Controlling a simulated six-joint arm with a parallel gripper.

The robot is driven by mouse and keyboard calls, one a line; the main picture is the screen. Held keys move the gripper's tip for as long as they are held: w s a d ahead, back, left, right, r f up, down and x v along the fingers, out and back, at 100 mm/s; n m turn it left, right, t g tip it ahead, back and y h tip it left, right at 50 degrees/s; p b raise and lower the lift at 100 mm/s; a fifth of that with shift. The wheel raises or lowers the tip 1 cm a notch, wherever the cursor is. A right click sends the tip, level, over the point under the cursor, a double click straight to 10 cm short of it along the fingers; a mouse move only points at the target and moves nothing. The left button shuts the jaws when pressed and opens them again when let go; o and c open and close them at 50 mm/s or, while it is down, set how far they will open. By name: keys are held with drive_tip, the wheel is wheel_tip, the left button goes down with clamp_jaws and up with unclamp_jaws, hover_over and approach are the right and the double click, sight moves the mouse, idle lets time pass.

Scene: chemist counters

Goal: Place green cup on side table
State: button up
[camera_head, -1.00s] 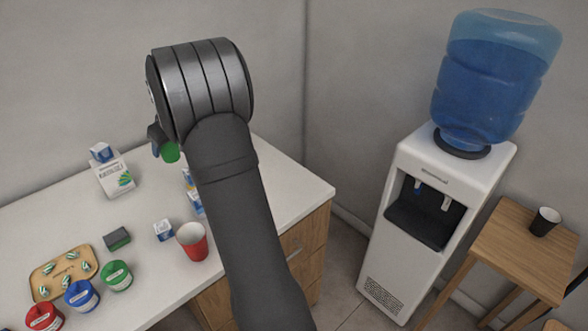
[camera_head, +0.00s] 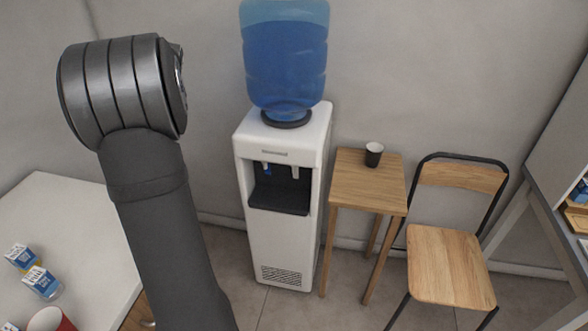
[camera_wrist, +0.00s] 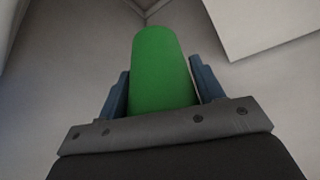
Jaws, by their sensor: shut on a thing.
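The green cup (camera_wrist: 162,70) fills the middle of the wrist view, between the two blue fingers of my gripper (camera_wrist: 162,88). My gripper is shut on it. In the head view now, the cup and the fingers are hidden behind my arm. The side table (camera_head: 352,188) is a small wooden square-topped table right of the water dispenser. A black cup (camera_head: 374,154) with a white inside stands near the back of its top. The front and left of the tabletop are bare. My arm is at the left of the head view, apart from the table.
A white water dispenser (camera_head: 285,225) with a blue bottle (camera_head: 286,55) stands between my arm and the side table. A wooden chair (camera_head: 446,262) is close on the table's right. A white counter (camera_head: 62,215) with small boxes and a red cup (camera_head: 50,320) is at lower left.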

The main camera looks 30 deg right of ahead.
drive_tip(key=s+d+r+m+h, duration=0.15)
drive_tip(key=s+d, duration=0.35)
drive_tip(key=d, duration=0.7)
drive_tip(key=s+d+r+m+h, duration=0.1)
drive_tip(key=s+d+r+m, duration=0.15)
drive_tip(key=s+d, duration=0.7)
drive_tip(key=s+d+f+m+h, duration=0.1)
drive_tip(key=s+d+m, duration=0.1)
drive_tip(key=s+d, duration=0.5)
drive_tip(key=s+d+f+m+h, duration=0.15)
drive_tip(key=s+d, duration=0.25)
drive_tip(key=d, duration=0.6)
drive_tip(key=s+d+f+m, duration=0.1)
drive_tip(key=s+d+m, duration=0.1)
drive_tip(key=s+d, duration=0.5)
drive_tip(key=s+d+f+m+g+h, duration=0.1)
drive_tip(key=s+d+f+m, duration=0.3)
drive_tip(key=s+d+f, duration=0.6)
drive_tip(key=m+g+h, duration=0.1)
drive_tip(key=m, duration=0.1)
hover_over(387, 198)
drive_tip(key=shift+n, duration=0.25)
wheel_tip(387, 198, down, 17)
drive_tip(key=shift+d+f, duration=0.15)
drive_tip(key=shift+f, duration=2.05)
